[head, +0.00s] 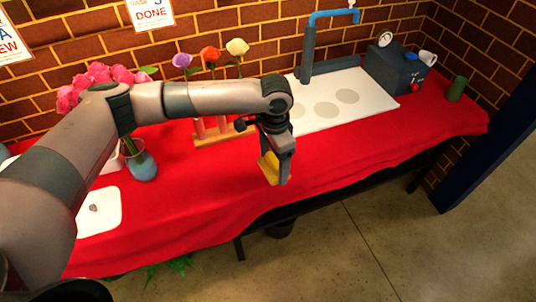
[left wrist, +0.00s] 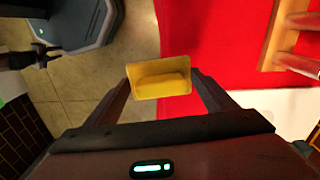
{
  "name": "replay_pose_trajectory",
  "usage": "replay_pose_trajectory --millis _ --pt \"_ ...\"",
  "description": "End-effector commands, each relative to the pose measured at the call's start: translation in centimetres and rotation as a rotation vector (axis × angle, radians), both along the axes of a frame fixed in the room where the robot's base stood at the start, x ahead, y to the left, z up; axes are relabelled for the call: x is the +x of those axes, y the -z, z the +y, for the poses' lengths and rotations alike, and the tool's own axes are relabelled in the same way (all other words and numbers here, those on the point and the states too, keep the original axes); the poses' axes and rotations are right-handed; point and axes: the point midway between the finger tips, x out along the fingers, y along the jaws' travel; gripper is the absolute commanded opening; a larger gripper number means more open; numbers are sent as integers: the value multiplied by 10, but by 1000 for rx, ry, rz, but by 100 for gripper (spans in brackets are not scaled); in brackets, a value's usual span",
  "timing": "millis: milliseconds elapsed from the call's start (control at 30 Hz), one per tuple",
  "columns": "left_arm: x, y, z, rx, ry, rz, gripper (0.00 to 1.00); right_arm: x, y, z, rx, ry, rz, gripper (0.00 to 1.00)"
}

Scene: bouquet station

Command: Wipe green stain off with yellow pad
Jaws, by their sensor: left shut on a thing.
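My left gripper (head: 279,178) is above the front part of the red-covered table and points down. It is shut on the yellow pad (head: 268,168). In the left wrist view the pad (left wrist: 160,78) sits between the two fingertips, over the line where the red cloth meets the floor. I cannot make out a green stain on the cloth; my left arm hides part of the table. A small dark gripper, seemingly my right one (left wrist: 45,53), shows at the left of the left wrist view, too small to judge its jaws.
The red tablecloth (head: 340,170) is clear right of the gripper. Behind it stand a wooden rack (head: 210,138) with several flowers and a white board (head: 350,105). A blue vase (head: 142,168) and a white mat (head: 108,217) are at left. A green cylinder (head: 456,89) stands far right.

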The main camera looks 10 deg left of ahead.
Motion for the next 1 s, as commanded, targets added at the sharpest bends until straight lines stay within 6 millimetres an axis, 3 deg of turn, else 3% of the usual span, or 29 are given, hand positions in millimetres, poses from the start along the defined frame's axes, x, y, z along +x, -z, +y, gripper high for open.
replay_pose_trajectory --millis 167,400,633,800,1000 --pt "-26 11 14 -3 -114 14 60 0 0 0 0 0 0 31" --pt "-86 26 48 -3 -418 27 60 0 0 1 1 1 0 31" --pt "-139 28 81 3 -721 14 60 0 0 3 3 2 0 31" --pt "-160 26 94 3 -849 2 60 0 0 3 3 2 0 31" --pt "-164 25 97 3 -885 -3 60 0 0 3 3 2 0 31"
